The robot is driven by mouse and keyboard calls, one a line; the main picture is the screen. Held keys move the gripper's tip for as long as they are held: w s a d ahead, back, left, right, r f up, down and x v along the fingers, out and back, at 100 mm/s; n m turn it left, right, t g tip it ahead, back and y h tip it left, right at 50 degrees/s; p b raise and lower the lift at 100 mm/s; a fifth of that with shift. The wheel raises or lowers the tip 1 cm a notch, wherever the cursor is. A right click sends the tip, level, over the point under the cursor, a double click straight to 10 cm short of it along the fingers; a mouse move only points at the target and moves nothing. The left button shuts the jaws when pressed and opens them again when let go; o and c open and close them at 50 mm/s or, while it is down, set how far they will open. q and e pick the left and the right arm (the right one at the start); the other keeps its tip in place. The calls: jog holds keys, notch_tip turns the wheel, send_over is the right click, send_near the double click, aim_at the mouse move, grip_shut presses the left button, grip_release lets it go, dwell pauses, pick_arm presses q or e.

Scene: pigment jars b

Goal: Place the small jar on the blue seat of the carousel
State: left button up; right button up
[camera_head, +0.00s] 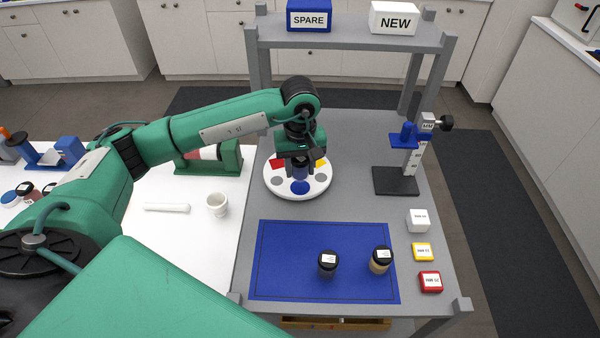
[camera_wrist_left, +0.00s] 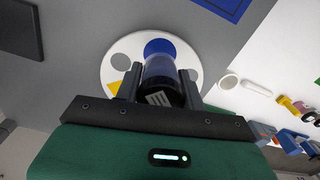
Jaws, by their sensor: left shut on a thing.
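The carousel (camera_head: 272,190) is a round white disc with red, yellow, grey and blue seats on the grey table. Its blue seat (camera_head: 300,188) is on the near side, partly covered by the gripper; the blue seat also shows in the left wrist view (camera_wrist_left: 158,46). My left gripper (camera_head: 301,170) is over the carousel, pointing down and shut on a small jar (camera_wrist_left: 162,80) with a dark lid and bluish contents. The jar overlaps the blue seat's edge in the wrist view. I cannot tell whether it touches the disc. My right gripper is out of view.
Two dark-lidded jars (camera_head: 328,263) (camera_head: 380,260) stand on the blue mat (camera_head: 280,275). A stand with a blue bracket (camera_head: 404,138) is at right, near white, yellow and red blocks (camera_head: 430,281). A shelf with SPARE (camera_head: 309,17) and NEW (camera_head: 394,18) boxes rises behind.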

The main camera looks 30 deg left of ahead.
aim_at(300, 178)
pick_arm(q)
notch_tip(300, 178, down, 4)
jog(key=shift+r+p, duration=0.2)
jog(key=shift+p, duration=0.4)
jog(key=shift+f, duration=0.3)
jog(key=shift+f+b, duration=0.2)
jog(key=shift+b, duration=0.1)
jog(key=o, duration=1)
jog(key=shift+r, duration=0.1)
jog(key=shift+c, duration=0.2)
